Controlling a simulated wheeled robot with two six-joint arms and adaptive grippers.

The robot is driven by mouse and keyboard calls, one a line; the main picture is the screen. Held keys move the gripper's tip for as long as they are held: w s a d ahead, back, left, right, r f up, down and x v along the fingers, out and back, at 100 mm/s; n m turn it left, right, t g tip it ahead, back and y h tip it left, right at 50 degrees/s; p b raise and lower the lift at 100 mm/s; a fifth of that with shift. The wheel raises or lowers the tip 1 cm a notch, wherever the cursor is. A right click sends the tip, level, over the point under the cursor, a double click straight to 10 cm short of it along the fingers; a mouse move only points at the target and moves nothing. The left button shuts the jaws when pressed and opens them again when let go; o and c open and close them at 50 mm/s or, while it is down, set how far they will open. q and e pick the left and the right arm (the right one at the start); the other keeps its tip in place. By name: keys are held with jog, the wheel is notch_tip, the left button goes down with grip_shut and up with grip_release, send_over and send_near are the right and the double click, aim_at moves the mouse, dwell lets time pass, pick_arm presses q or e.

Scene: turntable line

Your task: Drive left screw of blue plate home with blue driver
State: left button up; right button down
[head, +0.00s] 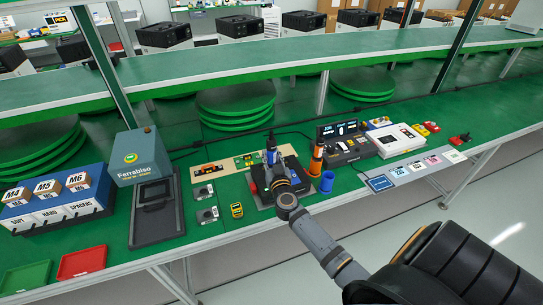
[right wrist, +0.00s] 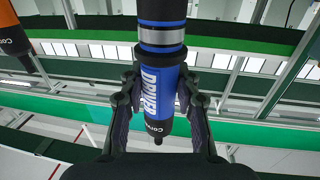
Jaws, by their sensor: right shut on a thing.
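The blue driver (head: 271,144) is upright in my right gripper (head: 273,160), above the dark fixture (head: 255,190) on the green bench. In the right wrist view the blue driver (right wrist: 160,85), with a silver band and dark ends, sits between the two fingers of my right gripper (right wrist: 159,100), which are shut on it. My gripper and wrist cover much of the fixture. My left gripper is not in view.
An orange driver (head: 316,158) stands right of the fixture, close to my arm, beside a blue cup (head: 327,181). A dark control box (head: 346,147) stands further right. Small grey devices (head: 205,191) and a yellow device (head: 237,210) lie left. Red (head: 82,262) and green trays (head: 25,277) lie front left.

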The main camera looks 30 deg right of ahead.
aim_at(272, 150)
jog(key=shift+f+p, duration=0.2)
jog(key=shift+p, duration=0.3)
dwell(0.8)
jog(key=shift+f+b, duration=0.4)
jog(key=shift+f, duration=0.25)
dwell(0.5)
notch_tip(272, 150, up, 6)
jog(key=p, duration=0.8)
jog(key=shift+r, duration=0.15)
jog(key=shift+a, duration=0.1)
